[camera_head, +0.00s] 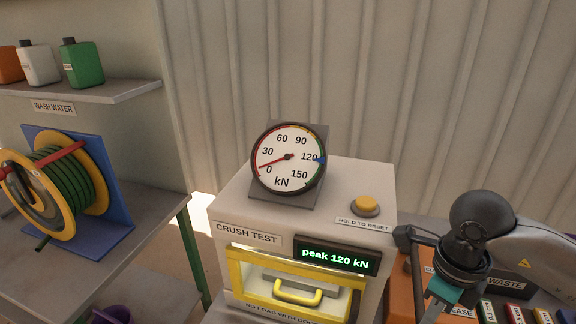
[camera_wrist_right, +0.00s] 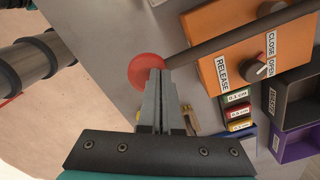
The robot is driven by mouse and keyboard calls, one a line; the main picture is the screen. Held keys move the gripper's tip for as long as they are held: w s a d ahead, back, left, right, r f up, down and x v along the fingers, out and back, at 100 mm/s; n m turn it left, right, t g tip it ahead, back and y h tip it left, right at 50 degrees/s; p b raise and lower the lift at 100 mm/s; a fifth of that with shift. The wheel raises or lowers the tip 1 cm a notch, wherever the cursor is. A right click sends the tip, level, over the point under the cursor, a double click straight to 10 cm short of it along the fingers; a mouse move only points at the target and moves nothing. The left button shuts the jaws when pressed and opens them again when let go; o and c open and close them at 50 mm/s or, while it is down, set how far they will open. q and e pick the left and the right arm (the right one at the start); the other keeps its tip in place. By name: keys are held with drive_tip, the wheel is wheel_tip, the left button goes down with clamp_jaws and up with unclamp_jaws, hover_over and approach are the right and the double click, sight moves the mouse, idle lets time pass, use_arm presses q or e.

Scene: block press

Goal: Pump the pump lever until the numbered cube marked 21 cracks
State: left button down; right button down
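The pump lever (camera_wrist_right: 215,40) is a dark bar with a red round end (camera_wrist_right: 147,70), on an orange pump unit (camera_wrist_right: 225,75). My right gripper (camera_wrist_right: 161,72) looks shut, its fingertips in front of the red end; whether they touch it I cannot tell. In the head view my right gripper (camera_head: 435,305) is at the lower right. The crush tester (camera_head: 235,205) has a yellow-framed door (camera_head: 237,275), which looks shut. I cannot make out the cube marked 21. The gauge (camera_head: 288,158) needle is near 0, and the display (camera_head: 336,257) reads "peak 120 kN". My left gripper is out of view.
A yellow button (camera_head: 366,204) labelled "HOLD TO RESET" is on the tester. A release knob (camera_wrist_right: 264,68) is on the pump unit, near small coloured labelled blocks (camera_wrist_right: 238,112) and open bins (camera_wrist_right: 295,100). A hose reel (camera_head: 70,185) stands at the left, below a shelf (camera_head: 90,92) with canisters.

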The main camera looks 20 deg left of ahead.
wheel_tip(320, 180, up, 14)
drive_tip(key=p, duration=0.8)
drive_tip(key=shift+f, duration=0.2)
idle(0.6)
